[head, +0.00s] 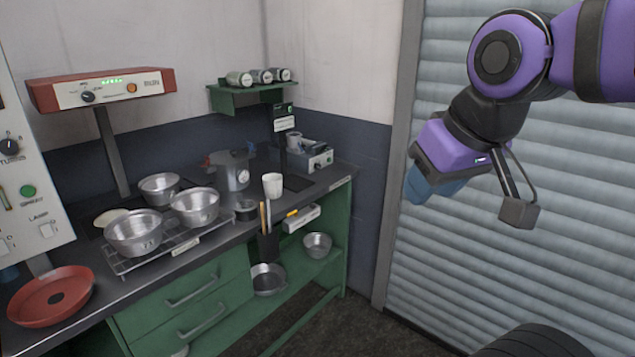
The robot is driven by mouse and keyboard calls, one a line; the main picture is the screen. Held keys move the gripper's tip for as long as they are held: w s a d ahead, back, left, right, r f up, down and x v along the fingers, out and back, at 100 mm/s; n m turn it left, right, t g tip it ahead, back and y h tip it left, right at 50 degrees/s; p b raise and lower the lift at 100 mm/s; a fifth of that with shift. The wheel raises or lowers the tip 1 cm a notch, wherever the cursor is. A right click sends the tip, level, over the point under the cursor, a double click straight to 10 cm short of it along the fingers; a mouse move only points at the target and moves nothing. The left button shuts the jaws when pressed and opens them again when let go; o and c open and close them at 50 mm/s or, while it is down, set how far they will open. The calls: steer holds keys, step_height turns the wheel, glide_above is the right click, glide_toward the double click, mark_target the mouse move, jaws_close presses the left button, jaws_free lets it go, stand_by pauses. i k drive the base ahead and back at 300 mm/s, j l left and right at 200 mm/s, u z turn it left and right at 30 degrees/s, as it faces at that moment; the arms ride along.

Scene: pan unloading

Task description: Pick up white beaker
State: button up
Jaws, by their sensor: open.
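A white beaker (273,184) stands upright on the dark counter (236,230), near its front edge and right of the middle. A wooden-handled tool in a dark holder shows just below it. My gripper (428,192) is raised at the right, in front of the ribbed shutter and well apart from the beaker. Its fingers are largely hidden by my wrist, and nothing shows held in it.
Metal bowls (195,206) stand on a wire rack left of the beaker. A metal pot (232,172) is behind it, and a scale-like post (283,140) rises behind right. A red pan (50,296) lies at left. Floor shows before the shutter.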

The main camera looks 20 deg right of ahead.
mark_target(273, 183)
steer(key=i+l+u, duration=0.1)
steer(key=i+l, duration=0.2)
steer(key=i, duration=0.25)
steer(key=i+l+u, duration=0.1)
steer(key=i+l, duration=0.2)
steer(key=i, duration=0.25)
steer(key=i+l, duration=0.4)
steer(key=i, duration=0.15)
steer(key=j+u, duration=0.05)
